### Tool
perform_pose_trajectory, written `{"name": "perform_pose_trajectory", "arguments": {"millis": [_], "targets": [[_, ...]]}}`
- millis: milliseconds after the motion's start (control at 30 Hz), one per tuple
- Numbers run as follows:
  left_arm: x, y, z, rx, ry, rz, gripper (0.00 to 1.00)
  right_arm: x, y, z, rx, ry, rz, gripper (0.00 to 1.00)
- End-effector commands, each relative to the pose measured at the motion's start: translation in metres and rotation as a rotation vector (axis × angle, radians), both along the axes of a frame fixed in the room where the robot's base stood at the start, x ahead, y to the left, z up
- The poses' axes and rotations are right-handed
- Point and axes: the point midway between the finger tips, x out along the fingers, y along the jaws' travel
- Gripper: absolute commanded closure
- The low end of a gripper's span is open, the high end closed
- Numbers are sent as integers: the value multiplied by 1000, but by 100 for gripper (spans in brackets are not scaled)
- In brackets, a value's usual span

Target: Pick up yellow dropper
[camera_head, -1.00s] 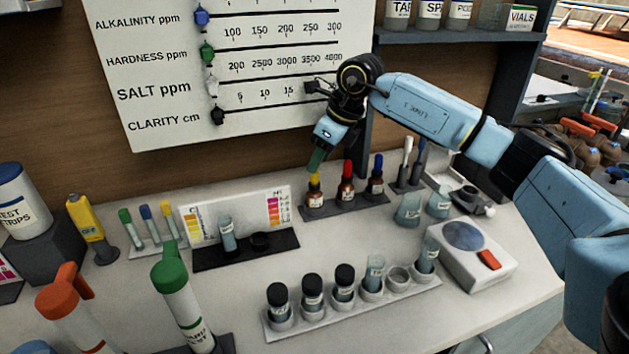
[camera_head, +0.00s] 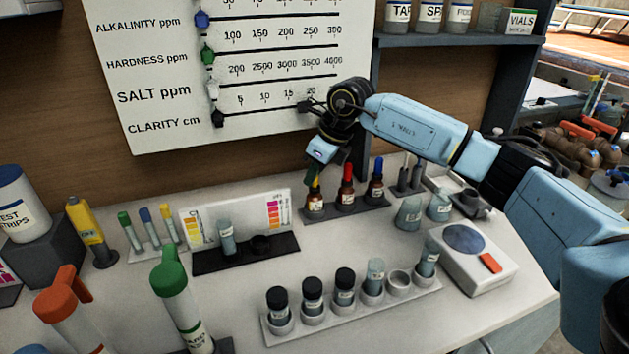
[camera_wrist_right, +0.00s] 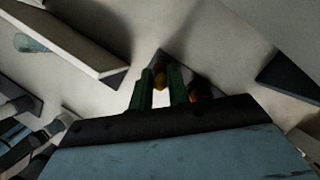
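The yellow dropper (camera_head: 315,183) tops a brown bottle (camera_head: 314,201) standing upright at the left end of a small dark rack. My right gripper (camera_head: 311,172) points down at it from above, with green fingers at its top. In the right wrist view, the yellow dropper (camera_wrist_right: 160,82) shows between the tips of the two spread fingers of my right gripper (camera_wrist_right: 161,84). Whether the fingers touch it is hard to tell. My left gripper is not in view.
A red dropper bottle (camera_head: 346,190) and a blue dropper bottle (camera_head: 376,184) stand close to the right in the same rack (camera_head: 345,207). A color comparator board (camera_head: 275,205) is to the left. A vial rack (camera_head: 350,312) lies in front. Bare counter lies between.

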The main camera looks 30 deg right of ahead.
Motion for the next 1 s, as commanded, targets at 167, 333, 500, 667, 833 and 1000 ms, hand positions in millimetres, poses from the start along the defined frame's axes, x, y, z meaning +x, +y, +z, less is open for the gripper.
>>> {"name": "perform_pose_trajectory", "arguments": {"millis": [167, 333, 500, 667, 833, 1000], "targets": [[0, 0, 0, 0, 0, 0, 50, -1, 0, 3, 0, -1, 0, 87], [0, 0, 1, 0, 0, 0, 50, -3, 1, 18, 0, -4, -1, 87], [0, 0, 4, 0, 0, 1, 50, -3, 1, 48, 1, -5, 1, 87], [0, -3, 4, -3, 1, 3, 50, -10, 2, 72, -1, -1, 1, 87], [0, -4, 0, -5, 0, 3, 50, -42, 9, 69, -3, -1, 2, 87], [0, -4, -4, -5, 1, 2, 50, -84, 19, 69, -5, -1, 3, 87]]}}
